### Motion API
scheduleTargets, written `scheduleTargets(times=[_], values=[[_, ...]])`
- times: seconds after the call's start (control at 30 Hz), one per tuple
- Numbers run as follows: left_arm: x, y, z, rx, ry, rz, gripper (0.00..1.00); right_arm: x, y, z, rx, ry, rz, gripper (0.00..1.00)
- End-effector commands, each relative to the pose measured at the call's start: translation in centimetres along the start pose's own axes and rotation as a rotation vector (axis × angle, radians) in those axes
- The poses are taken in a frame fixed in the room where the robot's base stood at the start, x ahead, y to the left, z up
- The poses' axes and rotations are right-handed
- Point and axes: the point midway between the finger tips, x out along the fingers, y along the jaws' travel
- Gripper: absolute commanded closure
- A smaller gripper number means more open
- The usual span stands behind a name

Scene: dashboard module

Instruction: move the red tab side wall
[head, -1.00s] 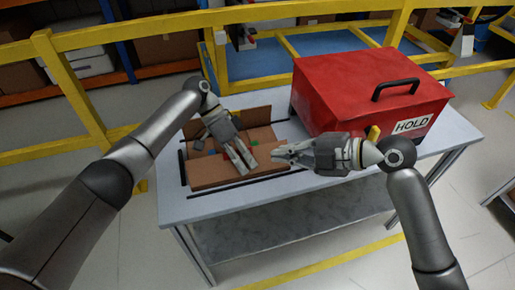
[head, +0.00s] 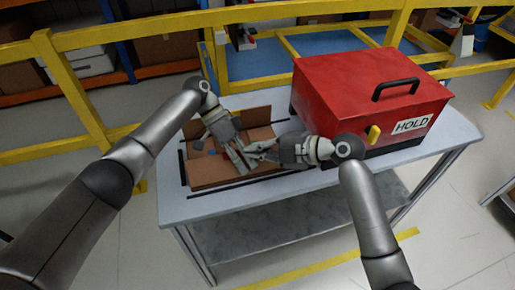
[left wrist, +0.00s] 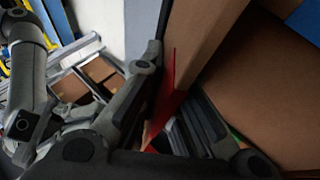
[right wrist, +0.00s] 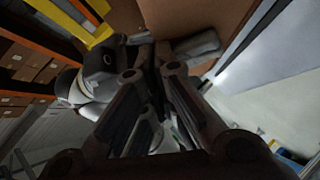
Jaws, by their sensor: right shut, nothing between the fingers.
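The open cardboard box (head: 212,179) lies on the table with its flaps spread. In the left wrist view, a red tab (left wrist: 170,100) shows along the edge of a cardboard wall (left wrist: 197,35). My left gripper (head: 243,164) reaches down at the box's right part, its fingers beside that wall; whether they clamp it is unclear. My right gripper (head: 252,153) is shut and empty, its tips close beside the left gripper's fingers. In the right wrist view, cardboard (right wrist: 200,15) shows beyond its fingers (right wrist: 150,75). The red tab is hidden in the head view.
A red case (head: 335,85) with a black handle and a HOLD label stands right of the box, close to my right gripper. The table (head: 300,185) is bare along its front. Yellow rails (head: 270,25) run behind it.

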Motion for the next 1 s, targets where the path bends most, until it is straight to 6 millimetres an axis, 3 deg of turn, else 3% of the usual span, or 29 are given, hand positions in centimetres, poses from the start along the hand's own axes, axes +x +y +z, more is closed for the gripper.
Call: scheduleTargets(times=[0.57, 0.6, 0.73, 1.0], values=[[0.2, 0.3, -0.1, 0.007, -0.005, 0.009, 1.0, 0.9, 0.1, 1.3, 0.046, -0.009, -0.043, 1.0], [0.2, 0.3, -0.1, 0.008, -0.005, 0.01, 0.92, 0.9, 0.0, 1.3, 0.046, -0.009, -0.043, 1.0], [0.3, 0.4, -0.2, 0.01, -0.004, 0.012, 0.75, 0.9, 0.0, 1.3, 0.046, -0.009, -0.043, 1.0], [0.1, 0.5, -0.4, 0.013, -0.001, 0.01, 0.74, 0.9, 0.0, 1.2, 0.045, -0.007, -0.045, 1.0]])
